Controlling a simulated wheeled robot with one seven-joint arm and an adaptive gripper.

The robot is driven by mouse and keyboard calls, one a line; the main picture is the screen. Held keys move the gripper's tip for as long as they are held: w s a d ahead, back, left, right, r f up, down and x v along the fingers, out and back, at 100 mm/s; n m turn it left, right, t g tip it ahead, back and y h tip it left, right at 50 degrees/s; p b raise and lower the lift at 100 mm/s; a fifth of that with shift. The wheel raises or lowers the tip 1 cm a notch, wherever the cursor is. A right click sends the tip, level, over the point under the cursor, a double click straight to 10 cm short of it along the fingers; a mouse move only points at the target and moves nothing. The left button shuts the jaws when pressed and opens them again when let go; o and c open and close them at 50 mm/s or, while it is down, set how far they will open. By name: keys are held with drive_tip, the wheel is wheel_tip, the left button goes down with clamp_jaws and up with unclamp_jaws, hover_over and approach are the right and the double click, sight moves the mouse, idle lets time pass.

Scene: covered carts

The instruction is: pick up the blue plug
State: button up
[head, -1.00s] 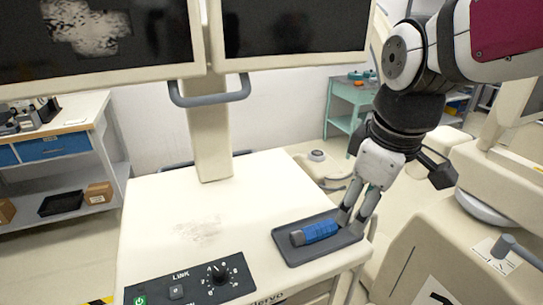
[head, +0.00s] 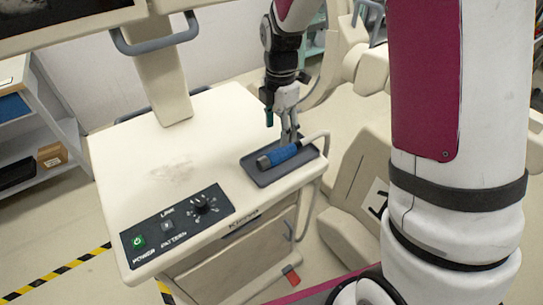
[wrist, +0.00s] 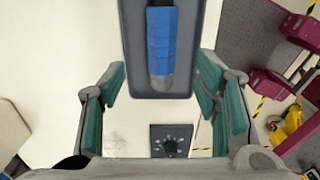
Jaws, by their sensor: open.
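The blue plug (head: 283,155) has a ribbed blue body and a dark grey end. It lies in a shallow dark grey tray (head: 290,171) on the right side of the cart top. My gripper (head: 280,130) points down at the tray, close to the plug, and hides part of its far side. In the wrist view the plug (wrist: 161,42) runs lengthwise from the top edge, so part of it is cut off. My open gripper (wrist: 161,76) has its teal-padded fingers either side of the plug's line, touching nothing that I can see.
The cream cart top (head: 150,150) is mostly clear. A control panel (head: 178,222) with a dial and green button lies at its front. A monitor post (head: 162,85) rises at the back. A pale handle or tube (head: 318,142) stands beside the tray.

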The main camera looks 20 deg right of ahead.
sight(280, 150)
drive_tip(key=shift+s+d+f+p, duration=0.1)
drive_tip(key=shift+f+p, duration=0.35)
drive_tip(key=shift+f, duration=1.85)
drive_tip(key=shift+d+f+p, duration=0.1)
drive_tip(key=shift+f+p, duration=0.3)
drive_tip(key=shift+f, duration=1.9)
clamp_jaws()
